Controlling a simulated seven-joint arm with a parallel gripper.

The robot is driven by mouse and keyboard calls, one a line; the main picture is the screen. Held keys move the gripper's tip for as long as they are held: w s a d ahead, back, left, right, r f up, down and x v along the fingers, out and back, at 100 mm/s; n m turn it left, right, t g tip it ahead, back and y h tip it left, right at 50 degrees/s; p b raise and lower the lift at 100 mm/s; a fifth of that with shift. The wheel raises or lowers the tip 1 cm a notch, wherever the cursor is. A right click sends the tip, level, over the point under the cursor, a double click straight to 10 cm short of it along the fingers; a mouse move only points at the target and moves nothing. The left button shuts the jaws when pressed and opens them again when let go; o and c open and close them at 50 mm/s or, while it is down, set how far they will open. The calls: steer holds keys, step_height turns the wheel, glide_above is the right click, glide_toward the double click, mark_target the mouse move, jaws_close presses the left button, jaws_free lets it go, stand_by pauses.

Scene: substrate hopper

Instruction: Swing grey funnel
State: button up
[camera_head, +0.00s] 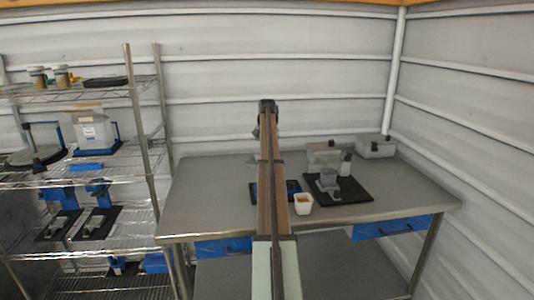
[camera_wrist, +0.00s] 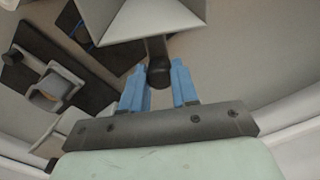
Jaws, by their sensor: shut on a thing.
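The grey funnel (camera_wrist: 152,24) fills the top of the wrist view, a pale, wide, angular piece with a short dark handle (camera_wrist: 158,70) pointing towards me. My gripper (camera_wrist: 158,86) has its blue fingers on either side of the handle, shut on it. In the head view my arm runs up the middle over the table and hides my fingertips and most of what lies behind. I cannot make out the funnel clearly there.
The grey table (camera_head: 200,205) carries a black mat (camera_head: 352,190) with a grey device (camera_head: 328,180), a white cup (camera_head: 303,204) and grey boxes (camera_head: 376,147) at the back right. A wire shelf (camera_head: 120,235) with several devices stands on the left. The table's left part is clear.

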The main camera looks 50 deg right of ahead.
steer(key=shift+n, duration=2.8)
steer(key=o, duration=0.7)
steer(key=shift+o, duration=0.2)
steer(key=shift+r, duration=0.1)
steer(key=shift+r, duration=3.4)
